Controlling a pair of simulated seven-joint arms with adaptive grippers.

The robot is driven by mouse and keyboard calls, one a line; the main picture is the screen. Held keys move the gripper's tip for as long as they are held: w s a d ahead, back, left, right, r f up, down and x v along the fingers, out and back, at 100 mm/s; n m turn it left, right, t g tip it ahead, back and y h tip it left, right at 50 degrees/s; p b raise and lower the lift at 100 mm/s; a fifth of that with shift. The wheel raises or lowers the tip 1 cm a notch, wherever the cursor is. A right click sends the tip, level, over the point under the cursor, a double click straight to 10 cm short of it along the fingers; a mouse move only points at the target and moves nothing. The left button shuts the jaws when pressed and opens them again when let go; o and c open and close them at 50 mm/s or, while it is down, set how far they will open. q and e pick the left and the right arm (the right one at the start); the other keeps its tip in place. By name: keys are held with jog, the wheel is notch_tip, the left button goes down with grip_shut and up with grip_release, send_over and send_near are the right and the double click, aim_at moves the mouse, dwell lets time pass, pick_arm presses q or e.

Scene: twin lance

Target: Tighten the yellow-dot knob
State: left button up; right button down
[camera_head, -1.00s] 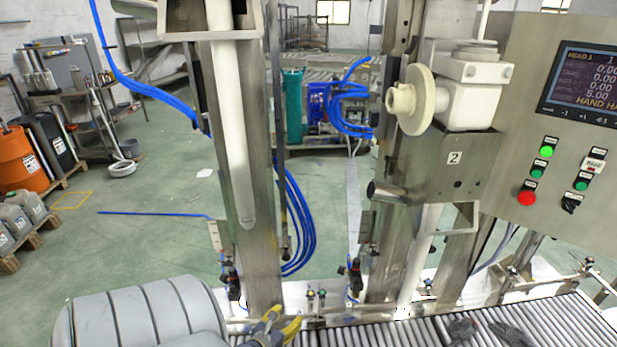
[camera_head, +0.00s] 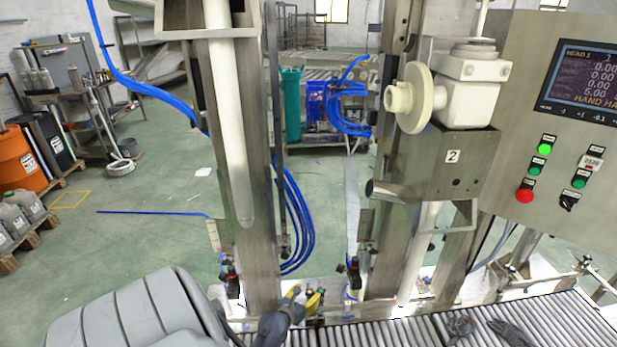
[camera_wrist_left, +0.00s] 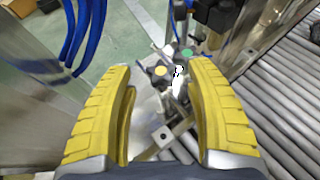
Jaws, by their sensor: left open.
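The yellow-dot knob (camera_wrist_left: 161,71) is a dark lobed knob with a yellow centre, seen between the fingertips in the left wrist view. A green-dot knob (camera_wrist_left: 186,53) and a white-dot knob (camera_wrist_left: 168,49) sit just beyond it. My left gripper (camera_wrist_left: 164,78) has yellow ridged fingers, spread wide with nothing between them touching. In the head view my left gripper (camera_head: 303,297) is low in the middle, at the base of the steel columns, and covers the knob area there. My right gripper is not in view.
A roller conveyor (camera_head: 400,333) runs along the lower right, with dark gloves (camera_head: 510,334) on it. Steel columns (camera_head: 250,270) and blue hoses (camera_head: 303,235) rise close to the left gripper. A control panel (camera_head: 560,130) stands at the right.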

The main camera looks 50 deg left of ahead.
pick_arm(q)
jog(key=shift+x, duration=0.85)
jog(key=shift+o, duration=0.3)
grip_shut()
